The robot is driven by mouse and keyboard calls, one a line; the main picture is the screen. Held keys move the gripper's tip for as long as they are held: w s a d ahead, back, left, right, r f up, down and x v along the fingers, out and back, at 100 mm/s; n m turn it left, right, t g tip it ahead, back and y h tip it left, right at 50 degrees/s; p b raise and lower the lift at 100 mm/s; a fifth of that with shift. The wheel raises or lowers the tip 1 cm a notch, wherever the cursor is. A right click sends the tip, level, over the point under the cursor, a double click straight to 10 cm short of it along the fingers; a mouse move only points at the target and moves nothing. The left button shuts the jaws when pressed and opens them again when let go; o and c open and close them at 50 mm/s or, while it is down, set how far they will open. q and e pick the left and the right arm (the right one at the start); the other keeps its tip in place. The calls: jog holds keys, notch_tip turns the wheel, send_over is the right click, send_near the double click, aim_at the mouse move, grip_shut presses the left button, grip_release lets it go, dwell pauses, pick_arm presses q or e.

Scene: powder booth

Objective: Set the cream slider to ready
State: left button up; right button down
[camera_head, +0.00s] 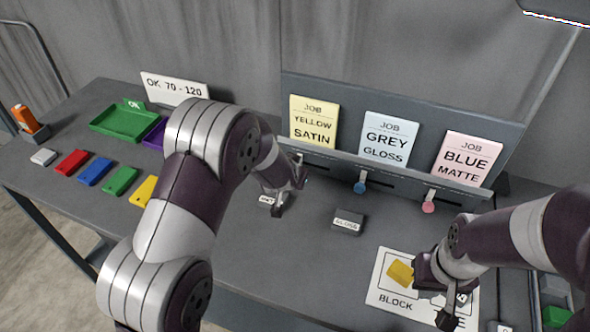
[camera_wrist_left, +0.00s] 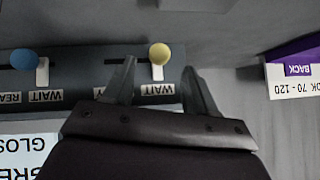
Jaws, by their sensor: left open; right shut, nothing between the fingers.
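The cream slider (camera_wrist_left: 159,54) shows in the left wrist view as a pale yellow knob on a white tab. It stands beside its WAIT label (camera_wrist_left: 157,90), which appears upside down; its other label is mostly hidden by a finger. My left gripper (camera_wrist_left: 160,82) is open, with one finger on each side of the knob in this view; I cannot tell whether either touches it. In the head view my left gripper (camera_head: 290,190) is at the panel below the YELLOW SATIN card (camera_head: 314,122), and the knob is hidden there. My right gripper (camera_head: 447,316) is shut and empty over the BLOCK sheet (camera_head: 385,297).
A blue slider (camera_head: 360,187) and a pink slider (camera_head: 429,207) share the panel, right of my left gripper. A grey GLOSS block (camera_head: 348,221) sits on the table in front. Coloured tags and a green tray (camera_head: 124,122) lie at the left.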

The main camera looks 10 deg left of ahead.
pick_arm(q)
jog(key=x, duration=0.3)
jog(key=shift+w+f, duration=0.15)
jog(key=shift+w, duration=0.05)
jog(key=shift+w+d+f, duration=0.15)
jog(key=shift+w+f, duration=0.05)
jog(key=shift+f, duration=0.1)
jog(key=shift+w+f, duration=0.1)
jog(key=shift+w, duration=0.05)
